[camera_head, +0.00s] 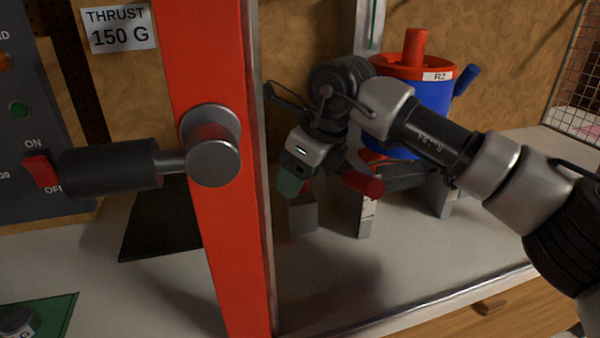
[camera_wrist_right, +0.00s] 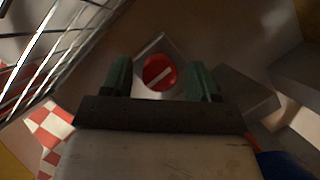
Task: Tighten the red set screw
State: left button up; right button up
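In the right wrist view a round red screw head (camera_wrist_right: 160,72) with a pale slanted slot sits on a grey square face. It appears between the two green fingertips of my right gripper (camera_wrist_right: 160,82), which are apart with nothing between them; the distance to the screw is hard to judge. In the head view the right gripper (camera_head: 288,185) points down beside a small grey block (camera_head: 302,216). A red cylinder (camera_head: 363,184) shows to its right at a grey support (camera_head: 366,214); I cannot tell whether it is the same screw. My left gripper is not in view.
A red post (camera_head: 215,230) with a black handle (camera_head: 108,167) stands left of my right arm. A blue and red container marked R2 (camera_head: 430,100) stands behind the arm. A wire mesh (camera_head: 578,80) is at the right. The front of the bench (camera_head: 330,280) is clear.

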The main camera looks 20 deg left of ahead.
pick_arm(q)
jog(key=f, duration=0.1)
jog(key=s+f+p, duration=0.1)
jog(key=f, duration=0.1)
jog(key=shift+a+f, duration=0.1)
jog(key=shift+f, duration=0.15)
pick_arm(e)
jog(key=w+v, duration=0.1)
jog(key=v, duration=0.9)
jog(key=shift+s+d+r, duration=0.2)
jog(key=shift+s+r, duration=0.2)
jog(key=shift+s, duration=0.1)
